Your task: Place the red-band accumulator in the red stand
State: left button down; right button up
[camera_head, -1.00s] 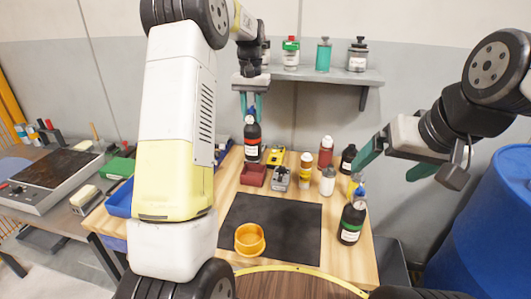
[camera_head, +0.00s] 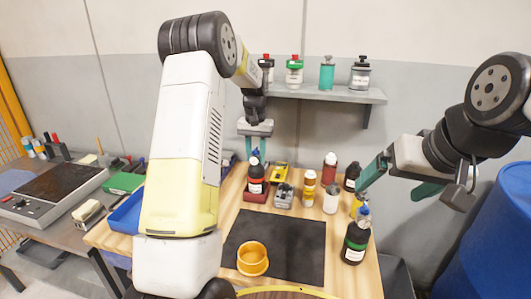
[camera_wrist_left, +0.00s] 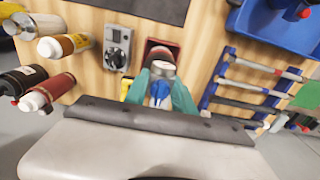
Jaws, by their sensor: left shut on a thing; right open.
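The red-band accumulator is a dark bottle (camera_head: 256,172) with a red band and a blue top; it stands upright. My left gripper (camera_head: 255,150) is shut on its blue top, from above. The red stand (camera_head: 263,197) is a small dark red block directly under the bottle. The bottle's lower end overlaps the stand; whether it rests fully inside cannot be told. In the left wrist view, the gripper (camera_wrist_left: 161,92) holds the blue top (camera_wrist_left: 160,89), with the stand (camera_wrist_left: 163,45) partly hidden behind the bottle. My right gripper (camera_head: 390,186) is open and empty at the right.
A green-band dark bottle (camera_head: 355,240) stands near the right table edge. A grey device (camera_head: 284,197), a yellow device (camera_head: 278,172) and several bottles stand beside the stand. An orange bowl (camera_head: 252,258) sits on the black mat (camera_head: 290,240). A shelf (camera_head: 320,95) hangs behind.

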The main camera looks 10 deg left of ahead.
pick_arm(q)
jog(key=c, duration=1.1)
grip_release()
jog(key=shift+f, duration=0.15)
jog(key=shift+o, duration=0.2)
notch_tip(320, 180, up, 11)
jog(key=shift+r, duration=0.1)
jog(key=shift+s+r, duration=0.15)
jog(key=shift+r, duration=0.55)
jog(key=s+d+r+t, duration=0.1)
jog(key=s+r, duration=0.2)
jog(key=s, duration=0.3)
jog(key=s+d+r+t+h, duration=0.1)
jog(key=s+r, duration=0.1)
jog(key=s, duration=0.4)
jog(key=s+r+t, duration=0.1)
jog(key=s+r, duration=0.2)
jog(key=s, duration=0.3)
jog(key=s+d+f+t, duration=0.1)
jog(key=s+f, duration=0.1)
jog(key=s, duration=0.5)
jog(key=s+d+f+t+h, duration=0.1)
jog(key=s+f+t, duration=0.1)
jog(key=s, duration=0.6)
jog(key=shift+d+f, duration=0.4)
jog(key=shift+f, duration=0.2)
